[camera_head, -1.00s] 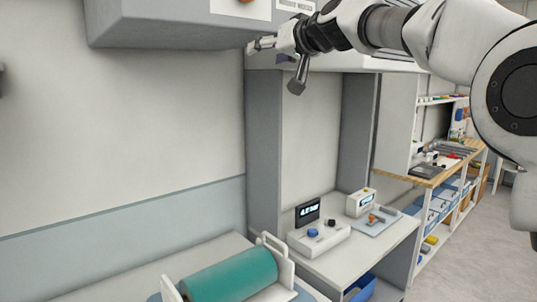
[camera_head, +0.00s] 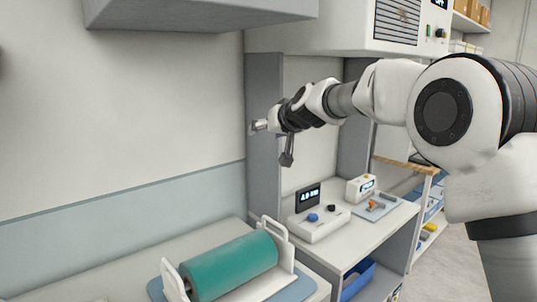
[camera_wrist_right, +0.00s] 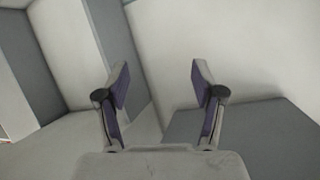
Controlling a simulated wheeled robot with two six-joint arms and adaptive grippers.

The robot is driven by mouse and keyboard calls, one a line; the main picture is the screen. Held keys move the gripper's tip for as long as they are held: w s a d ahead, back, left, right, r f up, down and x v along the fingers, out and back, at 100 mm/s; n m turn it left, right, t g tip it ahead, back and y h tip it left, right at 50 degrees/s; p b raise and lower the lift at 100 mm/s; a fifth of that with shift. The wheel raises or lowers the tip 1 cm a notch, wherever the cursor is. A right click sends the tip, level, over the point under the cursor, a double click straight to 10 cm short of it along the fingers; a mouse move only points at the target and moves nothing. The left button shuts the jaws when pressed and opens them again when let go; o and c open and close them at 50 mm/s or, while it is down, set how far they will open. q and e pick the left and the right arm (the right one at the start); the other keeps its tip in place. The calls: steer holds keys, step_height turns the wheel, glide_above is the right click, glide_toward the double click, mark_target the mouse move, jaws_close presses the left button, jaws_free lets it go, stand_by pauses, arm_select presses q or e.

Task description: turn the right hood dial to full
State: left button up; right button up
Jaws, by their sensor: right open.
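My right gripper (camera_head: 259,125) is open and empty in the head view, in front of the grey upright panel, below the grey hood (camera_head: 205,14). In the right wrist view its two fingers (camera_wrist_right: 161,80) stand wide apart with only blank wall and panel surfaces beyond. The hood's front face is above the head view's top edge, so any dial there is out of view. My left gripper is not in view.
A teal roller (camera_head: 232,266) lies in a white stand on the lower left bench. A white device with a blue knob (camera_head: 313,217) and a display stands on the shelf to its right. A grey upright partition (camera_head: 264,180) is close to my right gripper.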

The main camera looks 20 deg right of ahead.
steer(key=shift+g, duration=0.3)
steer(key=f, duration=0.5)
steer(key=shift+d+f, duration=0.2)
steer(key=shift+f, duration=0.15)
